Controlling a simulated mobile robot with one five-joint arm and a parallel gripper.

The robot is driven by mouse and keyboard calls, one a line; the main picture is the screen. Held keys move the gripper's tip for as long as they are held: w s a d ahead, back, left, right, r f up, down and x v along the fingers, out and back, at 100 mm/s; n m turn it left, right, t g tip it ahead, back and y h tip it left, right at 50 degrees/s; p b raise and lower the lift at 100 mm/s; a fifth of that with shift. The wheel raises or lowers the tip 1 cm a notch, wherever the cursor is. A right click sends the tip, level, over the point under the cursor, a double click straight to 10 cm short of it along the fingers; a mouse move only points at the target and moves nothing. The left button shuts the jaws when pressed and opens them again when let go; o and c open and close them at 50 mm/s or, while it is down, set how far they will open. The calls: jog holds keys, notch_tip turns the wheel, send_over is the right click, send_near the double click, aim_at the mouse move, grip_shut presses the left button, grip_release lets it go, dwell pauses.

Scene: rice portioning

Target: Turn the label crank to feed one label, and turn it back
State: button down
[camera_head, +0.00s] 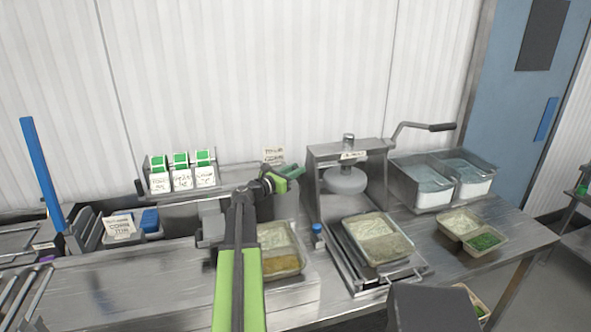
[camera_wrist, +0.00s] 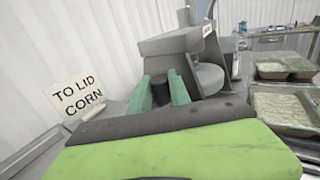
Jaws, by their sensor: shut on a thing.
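My gripper (camera_head: 287,177) is at the end of my green and black arm, near the back of the bench, left of the metal press. In the wrist view my gripper (camera_wrist: 161,92) has its two pale green fingers on either side of a short dark upright grip, which I take to be the label crank's handle (camera_wrist: 160,82). The fingers are shut on it. The rest of the crank is hidden by my gripper. A grey unit (camera_head: 211,222) stands behind and left of my arm; I cannot tell whether the crank belongs to it.
The press (camera_head: 349,149) stands close right of my gripper, with a tray of rice (camera_head: 378,238) in front. A "TO LID CORN" card (camera_wrist: 78,98) stands left of the fingers. Three green-topped label holders (camera_head: 181,172) are on the back shelf.

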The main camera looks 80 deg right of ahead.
jog(key=n+t+h, duration=0.1)
jog(key=t, duration=0.1)
jog(key=d+n+t+h, duration=0.1)
jog(key=n+t, duration=0.1)
jog(key=d+n+t, duration=0.1)
jog(key=n+t, duration=0.1)
jog(key=t, duration=0.1)
jog(key=w+d+n+t, duration=0.1)
jog(key=n+t, duration=0.1)
jog(key=t, duration=0.2)
jog(key=d+n+t, duration=0.1)
jog(key=n+t, duration=0.2)
jog(key=t, duration=0.1)
jog(key=shift+w+d, duration=0.15)
jog(key=shift+d, duration=0.05)
jog(key=shift+w+d+r+n+t+y, duration=0.15)
jog(key=shift+w+n+t+y, duration=0.15)
jog(key=shift+n+t, duration=0.45)
jog(key=shift+w+d+f+n+t+y, duration=0.15)
jog(key=shift+n+t+y, duration=0.25)
jog(key=shift+t, duration=0.55)
jog(key=shift+a+r, duration=0.1)
jog(key=shift+w, duration=0.1)
jog(key=c, duration=1.2)
grip_release()
jog(key=shift+w, duration=0.15)
